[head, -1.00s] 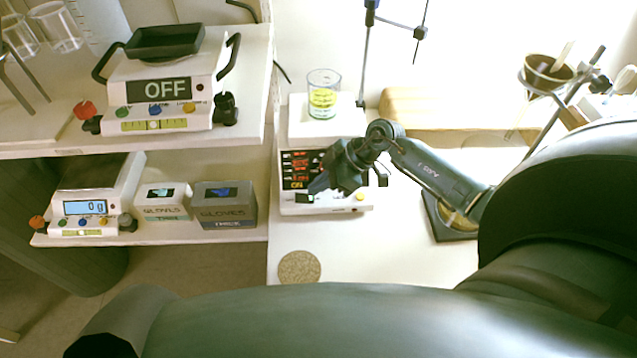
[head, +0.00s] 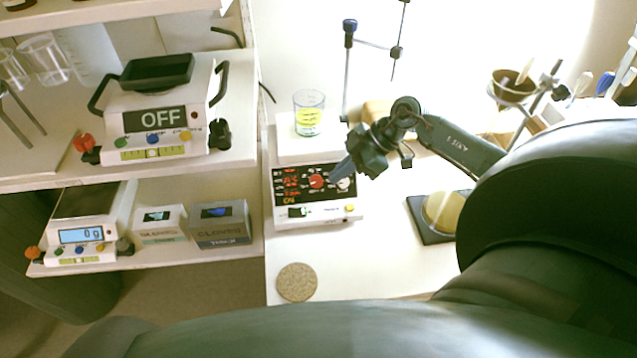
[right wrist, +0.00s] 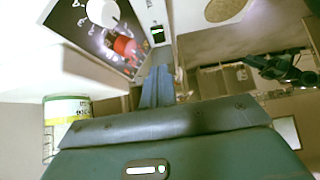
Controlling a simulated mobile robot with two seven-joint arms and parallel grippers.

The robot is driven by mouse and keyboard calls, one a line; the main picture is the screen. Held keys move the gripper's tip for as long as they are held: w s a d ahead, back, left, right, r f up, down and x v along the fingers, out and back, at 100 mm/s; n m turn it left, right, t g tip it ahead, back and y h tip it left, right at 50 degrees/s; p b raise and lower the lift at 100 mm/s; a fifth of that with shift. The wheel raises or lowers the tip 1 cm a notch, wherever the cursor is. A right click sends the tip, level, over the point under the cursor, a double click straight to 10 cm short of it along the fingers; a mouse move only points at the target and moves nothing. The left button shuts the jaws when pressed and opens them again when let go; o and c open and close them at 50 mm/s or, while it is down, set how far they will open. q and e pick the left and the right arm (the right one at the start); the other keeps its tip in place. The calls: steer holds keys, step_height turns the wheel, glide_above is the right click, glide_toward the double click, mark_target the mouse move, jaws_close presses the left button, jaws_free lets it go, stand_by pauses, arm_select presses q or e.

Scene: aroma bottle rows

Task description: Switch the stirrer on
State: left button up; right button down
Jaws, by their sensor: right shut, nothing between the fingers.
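The stirrer (head: 281,213) is a white device on the bench in the head view. Its dark front panel has lit red readouts, what looks like a lit yellow "ON", a red knob (head: 316,181) and a white knob (head: 343,185). A small dark switch (head: 298,212) with a green part sits below the panel. A beaker (head: 309,118) of yellow liquid stands on the stirrer's top. My right gripper (head: 342,173) is shut and empty, in front of the panel's right side near the white knob; contact is unclear. Its fingers (right wrist: 157,86) also show in the right wrist view. My left gripper is out of view.
A balance marked OFF (head: 157,120) stands on the shelf at left. Another balance (head: 82,236) and two glove boxes (head: 218,224) are below it. A cork disc (head: 297,282) lies on the bench front. A dark-based stand (head: 428,222) is at right, under my arm.

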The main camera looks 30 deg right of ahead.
steer(key=shift+v, duration=1.2)
steer(key=shift+f, duration=0.1)
steer(key=s+a+m+t+y, duration=0.1)
steer(key=a+m+t+y, duration=0.2)
steer(key=a+t, duration=0.95)
steer(key=s+a+f+m+g+h, duration=0.2)
steer(key=s+f, duration=0.2)
steer(key=s+a+f+m+g+h, duration=0.2)
steer(key=s+f+h, duration=0.1)
steer(key=s+f, duration=0.1)
steer(key=s+a+f+m+g+h, duration=0.2)
steer(key=s+a+f+m, duration=0.1)
steer(key=s+f, duration=0.1)
steer(key=shift+s+f+h, duration=0.25)
steer(key=shift+s+h, duration=0.05)
steer(key=shift+s, duration=0.1)
steer(key=shift+d, duration=0.1)
